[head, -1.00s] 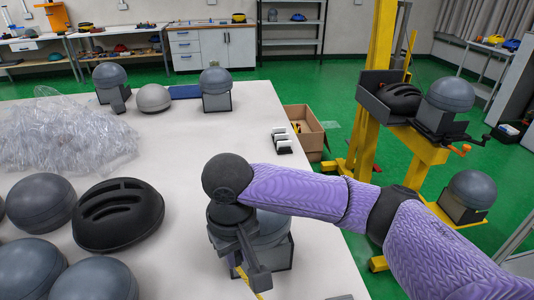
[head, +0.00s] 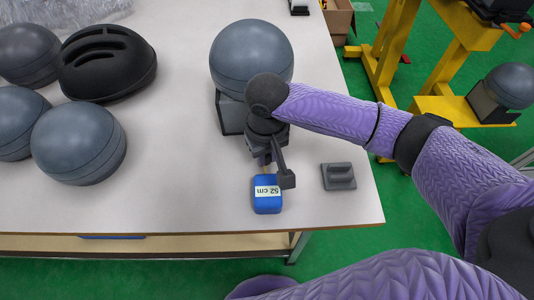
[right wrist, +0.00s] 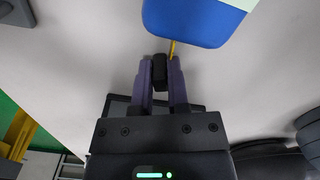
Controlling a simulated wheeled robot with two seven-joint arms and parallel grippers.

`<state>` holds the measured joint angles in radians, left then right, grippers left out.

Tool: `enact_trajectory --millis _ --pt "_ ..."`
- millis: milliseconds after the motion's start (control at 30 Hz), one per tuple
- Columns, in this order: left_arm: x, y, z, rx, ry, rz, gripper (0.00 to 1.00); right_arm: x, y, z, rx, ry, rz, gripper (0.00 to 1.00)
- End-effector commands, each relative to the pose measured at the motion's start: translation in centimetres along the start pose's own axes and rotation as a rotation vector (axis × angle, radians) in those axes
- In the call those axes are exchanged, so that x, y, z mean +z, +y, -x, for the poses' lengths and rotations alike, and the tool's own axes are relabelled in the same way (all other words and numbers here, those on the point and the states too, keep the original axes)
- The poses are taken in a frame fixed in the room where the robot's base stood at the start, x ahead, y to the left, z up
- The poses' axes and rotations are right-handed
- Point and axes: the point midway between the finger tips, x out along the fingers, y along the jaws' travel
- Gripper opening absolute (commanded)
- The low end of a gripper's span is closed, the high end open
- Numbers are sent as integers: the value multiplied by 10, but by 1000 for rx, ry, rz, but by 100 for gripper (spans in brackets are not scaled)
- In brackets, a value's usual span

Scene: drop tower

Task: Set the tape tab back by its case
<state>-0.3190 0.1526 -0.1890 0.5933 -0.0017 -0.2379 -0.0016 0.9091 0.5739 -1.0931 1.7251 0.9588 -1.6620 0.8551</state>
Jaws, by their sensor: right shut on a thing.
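The blue tape case (head: 267,205), with a white "52 cm" label, lies on the table near its front edge. It also shows at the top of the right wrist view (right wrist: 195,22). My right gripper (head: 270,170) is beside the case's far side in the head view. In the right wrist view my right gripper (right wrist: 160,78) is shut on the small black tape tab (right wrist: 159,72). A short yellow strip of tape (right wrist: 172,48) runs between the tab and the case. The tab is hard to make out in the head view. My left gripper is out of view.
A grey headform (head: 250,55) on a dark base stands just behind my right gripper. A small grey block (head: 339,177) lies right of the case. Grey domes and a black helmet (head: 107,62) fill the left side. The table's front middle is clear.

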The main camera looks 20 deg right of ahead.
Motion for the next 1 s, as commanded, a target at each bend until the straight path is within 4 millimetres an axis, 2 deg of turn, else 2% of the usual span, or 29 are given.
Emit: enact_trajectory --millis 100,133,267,300,600,667,900,1000 --pt "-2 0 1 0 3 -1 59 0 0 -2 0 0 0 0" --pt "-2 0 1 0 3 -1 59 0 0 -2 0 0 0 24" --pt "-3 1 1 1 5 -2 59 0 0 -2 0 0 0 51" --pt "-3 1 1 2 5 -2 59 0 0 -2 0 0 0 55" --pt "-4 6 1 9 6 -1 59 0 0 3 0 1 0 55" --pt "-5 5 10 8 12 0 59 0 0 17 0 3 -1 55" --pt "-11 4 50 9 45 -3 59 -1 0 89 -1 6 0 55" --pt "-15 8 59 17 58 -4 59 0 0 108 -1 4 1 55"
